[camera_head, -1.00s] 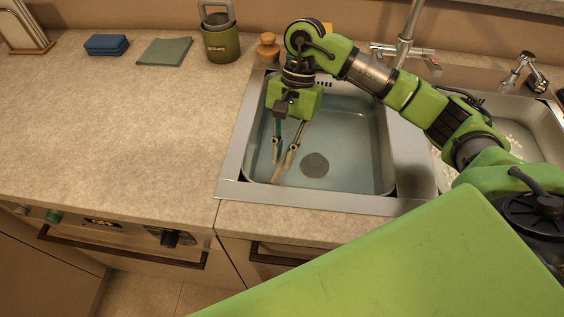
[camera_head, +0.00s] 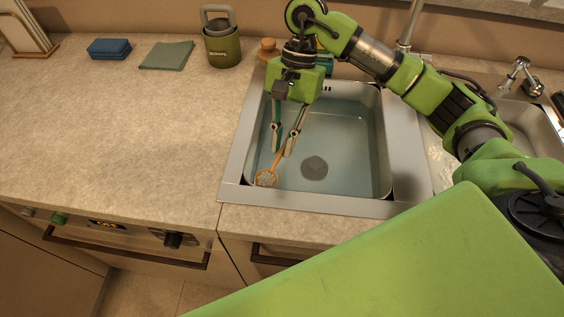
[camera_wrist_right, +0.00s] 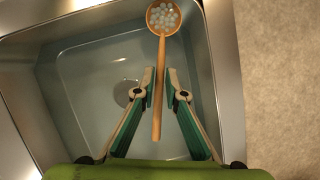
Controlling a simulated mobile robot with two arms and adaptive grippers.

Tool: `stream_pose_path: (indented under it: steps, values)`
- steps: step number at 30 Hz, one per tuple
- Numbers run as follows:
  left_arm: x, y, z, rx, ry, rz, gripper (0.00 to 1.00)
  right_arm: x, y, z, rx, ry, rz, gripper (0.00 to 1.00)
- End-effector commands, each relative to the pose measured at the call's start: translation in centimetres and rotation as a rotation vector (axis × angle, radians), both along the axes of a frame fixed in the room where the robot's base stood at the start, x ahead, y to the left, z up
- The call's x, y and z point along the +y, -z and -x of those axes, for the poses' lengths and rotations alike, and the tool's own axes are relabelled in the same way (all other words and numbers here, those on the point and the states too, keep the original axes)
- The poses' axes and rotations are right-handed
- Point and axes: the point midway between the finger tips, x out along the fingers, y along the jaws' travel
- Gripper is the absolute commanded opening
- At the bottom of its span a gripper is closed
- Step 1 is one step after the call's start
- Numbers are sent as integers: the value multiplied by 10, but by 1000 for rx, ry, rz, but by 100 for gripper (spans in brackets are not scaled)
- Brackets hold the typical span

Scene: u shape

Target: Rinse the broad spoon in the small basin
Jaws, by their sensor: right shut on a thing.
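My right gripper (camera_head: 283,151) is over the left part of a metal basin (camera_head: 300,203) with bluish water and a round dark drain. It is shut on the thin handle of the broad spoon (camera_head: 266,179), which has an orange-brown bowl. The spoon tilts down toward the basin's near left corner. In the right wrist view the spoon (camera_wrist_right: 163,20) lies between my fingertips (camera_wrist_right: 160,78), its bowl full of pale round beads or bubbles, near the basin's rim. I cannot tell whether the bowl touches the water. My left gripper is not in view.
A second basin (camera_head: 528,125) with whitish foam lies to the right, partly behind my arm. A faucet (camera_head: 409,28) stands behind. A green canister (camera_head: 221,45), a grey-green cloth (camera_head: 167,55) and a blue sponge (camera_head: 109,48) sit on the counter (camera_head: 120,120), which is clear in front.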

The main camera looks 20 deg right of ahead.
Motion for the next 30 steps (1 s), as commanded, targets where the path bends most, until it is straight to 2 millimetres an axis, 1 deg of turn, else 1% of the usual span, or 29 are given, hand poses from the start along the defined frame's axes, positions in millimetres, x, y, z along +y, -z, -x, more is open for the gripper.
stream_pose_path:
  steps: [1,3,12,18,22,30]
  values:
    - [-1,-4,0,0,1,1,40,0,-8,0,-1,0,0,0]
    - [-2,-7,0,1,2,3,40,0,-15,0,0,0,0,0]
    - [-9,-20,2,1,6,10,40,0,-45,0,-2,-1,0,0]
    - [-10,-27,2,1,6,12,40,0,-62,0,0,1,0,0]
    - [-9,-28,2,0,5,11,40,0,-66,0,0,1,0,0]
    - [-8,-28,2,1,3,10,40,0,-65,0,1,0,1,0]
